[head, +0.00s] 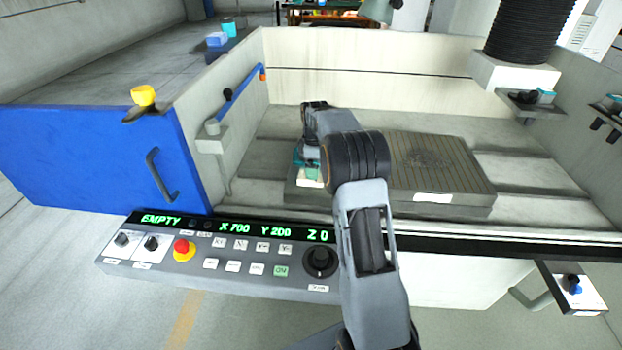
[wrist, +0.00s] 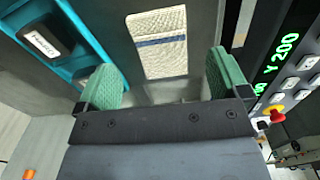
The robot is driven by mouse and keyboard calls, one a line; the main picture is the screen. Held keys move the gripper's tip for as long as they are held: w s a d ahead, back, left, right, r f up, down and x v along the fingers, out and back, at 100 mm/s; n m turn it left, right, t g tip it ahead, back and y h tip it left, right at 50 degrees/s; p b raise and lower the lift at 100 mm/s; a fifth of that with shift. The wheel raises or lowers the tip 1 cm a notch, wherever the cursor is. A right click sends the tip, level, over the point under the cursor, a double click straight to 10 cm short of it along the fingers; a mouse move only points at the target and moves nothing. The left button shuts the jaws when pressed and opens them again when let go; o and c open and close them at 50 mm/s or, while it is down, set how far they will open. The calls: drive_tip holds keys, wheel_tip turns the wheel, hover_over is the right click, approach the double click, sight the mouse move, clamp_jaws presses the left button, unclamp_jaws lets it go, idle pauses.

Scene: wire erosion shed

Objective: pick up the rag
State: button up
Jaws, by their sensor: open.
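The rag (wrist: 161,42) is a cream-white woven cloth with a blue stripe, lying flat on a grey surface in the wrist view. In the head view a small white patch of it (head: 310,182) shows at the left end of the grey block, partly hidden by my arm. My gripper (wrist: 166,78) has green fingers spread apart, one at each side of the rag's near end. Nothing is held between them. In the head view my gripper (head: 306,160) is over the block's left end, mostly hidden by my wrist.
The grey grooved block (head: 440,165) sits in the machine's tank. A control panel (head: 225,250) with a lit display runs along the front. The blue door (head: 100,160) stands open at left. A teal-edged dark object (wrist: 90,35) lies close left of the rag. A black bellows column (head: 528,30) stands right.

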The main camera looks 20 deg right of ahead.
sight(302, 180)
drive_tip(key=shift+f, duration=2.4)
drive_tip(key=c, duration=1)
drive_tip(key=shift+r, duration=0.1)
